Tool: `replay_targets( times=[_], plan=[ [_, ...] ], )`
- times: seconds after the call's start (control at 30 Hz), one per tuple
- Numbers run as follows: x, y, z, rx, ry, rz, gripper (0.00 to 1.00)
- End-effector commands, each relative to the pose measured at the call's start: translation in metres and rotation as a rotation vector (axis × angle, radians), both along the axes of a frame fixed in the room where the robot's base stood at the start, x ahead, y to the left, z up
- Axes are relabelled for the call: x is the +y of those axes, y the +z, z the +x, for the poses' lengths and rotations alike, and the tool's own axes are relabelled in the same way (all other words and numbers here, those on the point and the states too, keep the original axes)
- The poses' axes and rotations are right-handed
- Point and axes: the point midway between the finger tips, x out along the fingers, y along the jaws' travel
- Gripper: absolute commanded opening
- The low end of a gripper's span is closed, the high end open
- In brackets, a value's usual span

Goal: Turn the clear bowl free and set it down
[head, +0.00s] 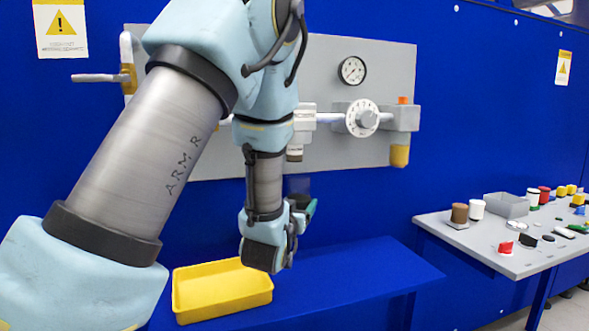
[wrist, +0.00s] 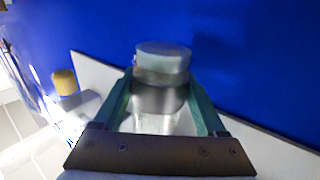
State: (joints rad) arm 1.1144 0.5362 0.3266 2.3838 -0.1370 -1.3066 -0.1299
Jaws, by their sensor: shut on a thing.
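The clear bowl (wrist: 163,100) is a see-through cylinder with a greyish band, standing between the two green fingers of my gripper (wrist: 163,108) in the wrist view. The fingers are shut on its sides. In the head view my gripper (head: 303,208) is below the grey panel and above the blue bench. A faint, dark see-through shape (head: 298,184) above the fingers looks like the bowl. A strip of panel seems to show between it and the white fitting (head: 296,150) above, so they look apart. My arm hides part of this area.
A yellow tray (head: 222,291) sits on the blue bench (head: 350,278), left of and below my gripper. Bench to its right is clear. A dial (head: 362,118), gauge (head: 352,70) and yellow-ended cylinder (head: 400,155) are on the panel. A grey side table (head: 495,250) holds several small parts.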

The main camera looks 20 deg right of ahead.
Motion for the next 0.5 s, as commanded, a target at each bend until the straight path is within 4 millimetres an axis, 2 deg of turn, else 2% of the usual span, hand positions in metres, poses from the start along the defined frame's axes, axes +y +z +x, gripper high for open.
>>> replay_targets(
  times=[0.5],
  plan=[
    [-0.072, 0.0, -0.027, -0.001, -0.004, -0.002, 0.0]
  ],
)
